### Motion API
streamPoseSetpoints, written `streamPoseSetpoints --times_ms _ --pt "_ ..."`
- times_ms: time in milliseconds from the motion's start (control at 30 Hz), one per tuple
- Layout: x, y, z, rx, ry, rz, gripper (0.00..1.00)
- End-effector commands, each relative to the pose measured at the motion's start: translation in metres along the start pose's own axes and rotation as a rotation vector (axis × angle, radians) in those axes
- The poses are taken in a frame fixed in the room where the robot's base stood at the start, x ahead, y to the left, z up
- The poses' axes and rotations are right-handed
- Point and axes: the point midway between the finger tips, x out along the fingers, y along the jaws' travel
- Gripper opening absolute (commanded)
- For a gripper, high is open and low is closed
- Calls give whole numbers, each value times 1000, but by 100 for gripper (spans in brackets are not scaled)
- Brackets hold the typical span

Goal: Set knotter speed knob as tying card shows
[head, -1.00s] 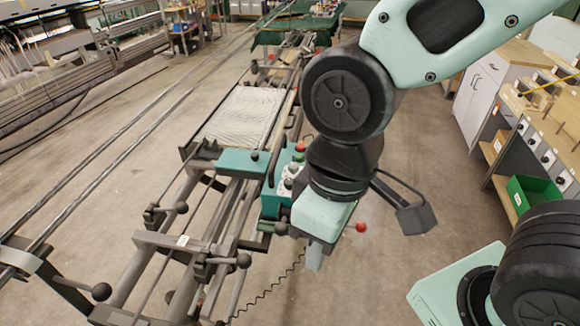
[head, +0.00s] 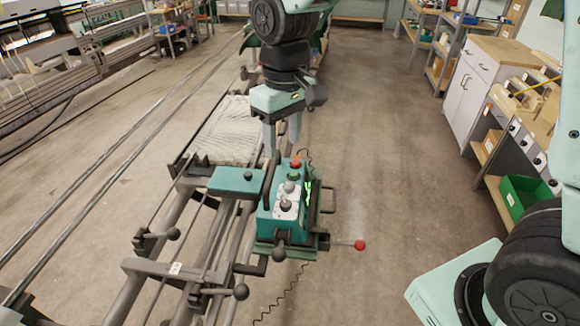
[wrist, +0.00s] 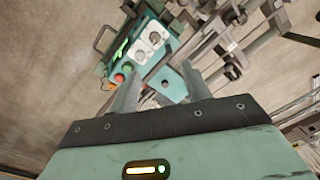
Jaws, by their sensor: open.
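The teal knotter (head: 265,226) sits on the machine frame's right side. Its top carries a red button (head: 296,163), a green button and two grey knobs on pale plates, the nearer knob (head: 286,204) and the farther knob (head: 290,187). In the wrist view both knobs show, one (wrist: 155,38) right of the other (wrist: 138,56); their scale marks are too small to read. A green-lit display is on the knotter's side. My gripper (head: 282,148) is open and empty, fingers down, beyond the knotter in the head view. I cannot make out a tying card.
A red-ended lever (head: 359,245) and a dark handle (head: 328,200) stick out on the knotter's right. A teal block (head: 237,181) lies to its left. Black-ball clamp handles (head: 240,291) line the frame.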

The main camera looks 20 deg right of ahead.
Motion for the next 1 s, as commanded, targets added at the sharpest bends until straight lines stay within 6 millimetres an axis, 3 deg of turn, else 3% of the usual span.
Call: streamPoseSetpoints --times_ms 33,133,367,1000 --pt "-2 18 -13 24 -4 12 48" --pt "-1 40 -26 46 -10 29 48" --pt "16 47 -30 53 -14 35 48" --pt "142 51 -28 52 -15 34 48"
